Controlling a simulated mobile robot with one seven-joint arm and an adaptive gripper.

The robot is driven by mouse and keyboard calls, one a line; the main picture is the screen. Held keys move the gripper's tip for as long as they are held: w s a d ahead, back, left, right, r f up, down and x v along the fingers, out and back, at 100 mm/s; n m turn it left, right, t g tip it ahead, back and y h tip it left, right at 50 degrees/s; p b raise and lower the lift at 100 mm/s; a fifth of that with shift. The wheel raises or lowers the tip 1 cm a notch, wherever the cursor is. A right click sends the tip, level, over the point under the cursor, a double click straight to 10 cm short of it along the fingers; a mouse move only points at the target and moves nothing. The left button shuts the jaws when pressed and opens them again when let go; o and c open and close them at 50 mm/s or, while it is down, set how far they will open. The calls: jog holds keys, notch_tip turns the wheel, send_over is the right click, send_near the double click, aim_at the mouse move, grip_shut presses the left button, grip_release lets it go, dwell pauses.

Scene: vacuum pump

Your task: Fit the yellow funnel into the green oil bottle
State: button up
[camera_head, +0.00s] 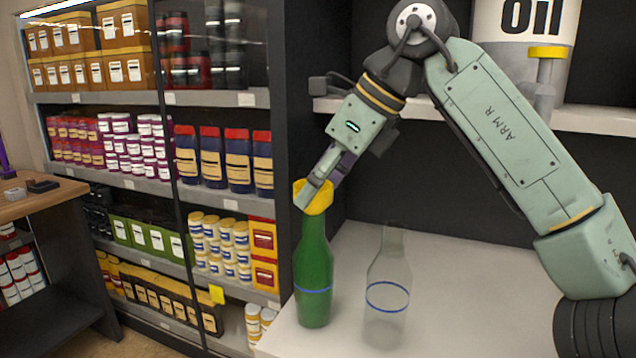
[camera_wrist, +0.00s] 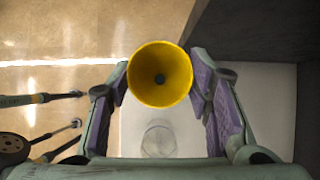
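The yellow funnel (camera_head: 312,199) sits at the top of the green oil bottle (camera_head: 315,265), in line with its neck. Its spout does not show, so I cannot tell how deep it is in. The bottle stands upright near the left edge of the white counter. My gripper (camera_head: 318,190) comes down from the upper right, with its fingers at the funnel. In the wrist view, the funnel (camera_wrist: 160,60) is mouth-up between my gripper's two purple-padded fingers (camera_wrist: 160,72), which appear to touch its rim on both sides. There the funnel hides the green bottle.
A clear bottle with a blue ring (camera_head: 387,275) stands just right of the green one. The white counter (camera_head: 460,300) is free further right. A dark shelf side wall (camera_head: 325,130) rises close behind the funnel. A large oil container (camera_head: 525,40) stands on the shelf above.

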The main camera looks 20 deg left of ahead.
jog(key=o, duration=0.6)
jog(key=shift+c, duration=0.2)
jog(key=v, duration=1.2)
jog(key=shift+f, duration=0.1)
